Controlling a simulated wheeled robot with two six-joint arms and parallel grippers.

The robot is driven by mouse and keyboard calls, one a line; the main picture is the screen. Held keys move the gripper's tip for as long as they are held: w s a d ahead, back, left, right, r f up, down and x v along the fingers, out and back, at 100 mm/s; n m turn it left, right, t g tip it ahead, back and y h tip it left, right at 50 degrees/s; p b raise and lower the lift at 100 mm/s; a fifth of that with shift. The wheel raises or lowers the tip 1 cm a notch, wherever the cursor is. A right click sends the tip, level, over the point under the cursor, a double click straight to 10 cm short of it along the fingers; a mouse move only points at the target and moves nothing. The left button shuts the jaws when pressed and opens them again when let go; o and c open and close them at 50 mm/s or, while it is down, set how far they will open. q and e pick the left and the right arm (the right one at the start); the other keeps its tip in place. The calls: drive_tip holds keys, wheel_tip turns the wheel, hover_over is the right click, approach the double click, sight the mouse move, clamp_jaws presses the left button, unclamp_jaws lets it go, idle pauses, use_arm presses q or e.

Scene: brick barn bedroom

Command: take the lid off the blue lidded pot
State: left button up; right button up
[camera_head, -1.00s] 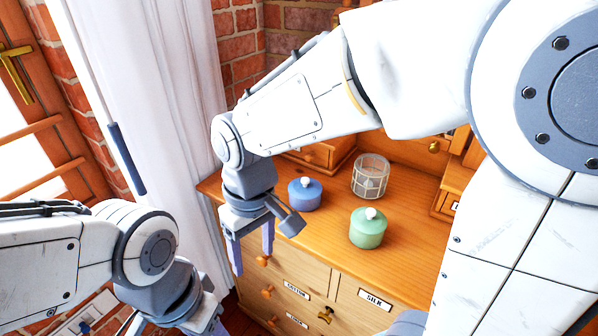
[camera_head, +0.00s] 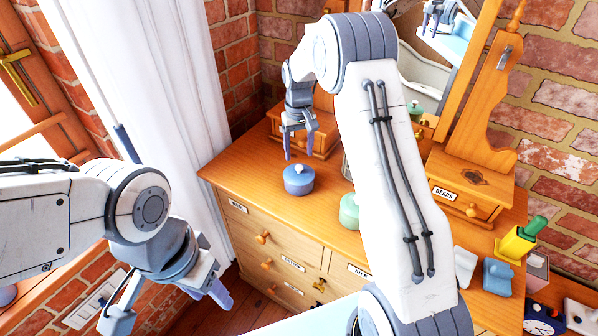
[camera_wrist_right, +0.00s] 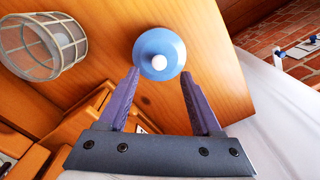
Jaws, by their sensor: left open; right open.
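The blue lidded pot (camera_head: 299,180) stands upright on the wooden dresser top with its lid on. The right wrist view shows the blue pot (camera_wrist_right: 160,46) from above, with a pale knob (camera_wrist_right: 159,62) at the middle of its lid. My right gripper (camera_head: 300,153) is open and empty above the pot, fingers pointing down. In the right wrist view the tips of my right gripper (camera_wrist_right: 159,73) lie on either side of the knob in the picture, not touching it. My left gripper (camera_head: 217,288) is open and empty at the lower left, away from the dresser top.
A green lidded pot (camera_head: 349,211) stands on the dresser top (camera_head: 250,165), partly behind my right arm. A caged glass holder (camera_wrist_right: 42,46) is near the blue pot. A small drawer box (camera_head: 470,190) and a yellow-green object (camera_head: 518,243) are to the right.

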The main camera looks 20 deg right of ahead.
sight(299, 167)
drive_tip(key=shift+f+p, duration=0.3)
wheel_tip(299, 167, down, 4)
drive_tip(key=shift+r+p, duration=0.15)
drive_tip(key=shift+p, duration=0.85)
drive_tip(key=shift+f, duration=0.5)
clamp_jaws()
